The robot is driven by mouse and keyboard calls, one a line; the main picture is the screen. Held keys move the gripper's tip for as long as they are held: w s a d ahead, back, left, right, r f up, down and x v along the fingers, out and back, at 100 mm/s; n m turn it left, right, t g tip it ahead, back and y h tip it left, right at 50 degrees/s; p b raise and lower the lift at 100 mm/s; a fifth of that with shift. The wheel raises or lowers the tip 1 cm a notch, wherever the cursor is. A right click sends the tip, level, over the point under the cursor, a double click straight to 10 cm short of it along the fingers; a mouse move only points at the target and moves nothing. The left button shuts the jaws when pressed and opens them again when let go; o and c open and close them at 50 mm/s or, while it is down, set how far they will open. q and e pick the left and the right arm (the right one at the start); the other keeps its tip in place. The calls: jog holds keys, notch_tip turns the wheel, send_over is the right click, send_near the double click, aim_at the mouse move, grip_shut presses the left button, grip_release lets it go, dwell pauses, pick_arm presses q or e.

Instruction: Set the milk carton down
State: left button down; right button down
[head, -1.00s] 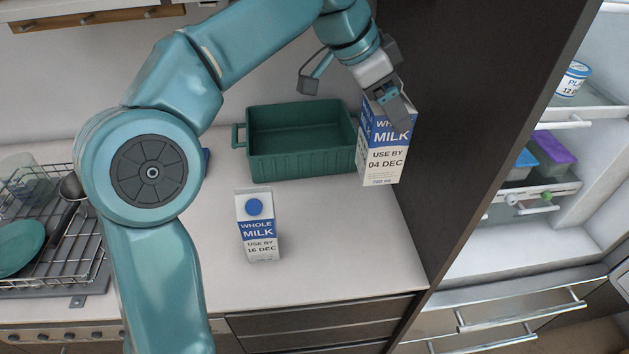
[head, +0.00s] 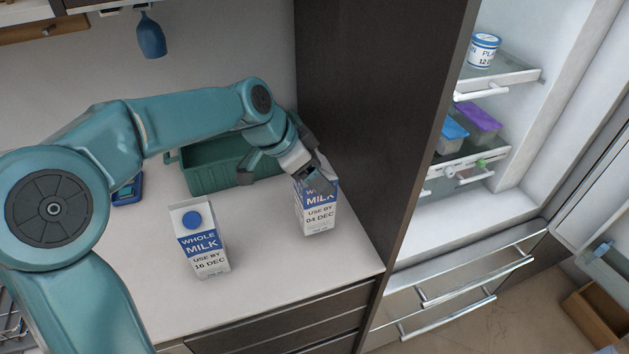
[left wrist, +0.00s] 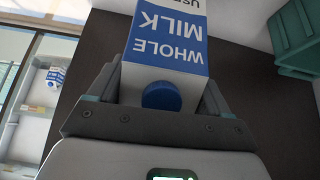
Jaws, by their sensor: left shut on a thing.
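A white and blue milk carton marked 04 DEC (head: 318,214) is near the dark panel at the right end of the counter. My left gripper (head: 312,180) is shut on its top. In the left wrist view the carton (left wrist: 165,48) with its blue cap sits between both fingers. The carton looks upright and close to the counter; I cannot tell whether its base touches. A second milk carton marked 16 DEC (head: 203,243) stands upright on the counter, apart and to the left. My right gripper is not in view.
A green crate (head: 205,178) stands behind the held carton, close to my left gripper. The dark panel (head: 350,120) divides the counter (head: 270,255) from the open fridge (head: 460,205) with its shelves. The counter front between the cartons is clear.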

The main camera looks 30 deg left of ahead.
pick_arm(q)
jog(key=f, duration=0.3)
jog(key=shift+w+d+f, duration=0.1)
jog(key=shift+w+f, duration=0.1)
jog(key=shift+w, duration=0.1)
grip_release()
jog(key=shift+w, duration=0.1)
jog(key=v, duration=1.2)
jog(key=shift+r, duration=0.2)
jog(key=shift+f, duration=0.1)
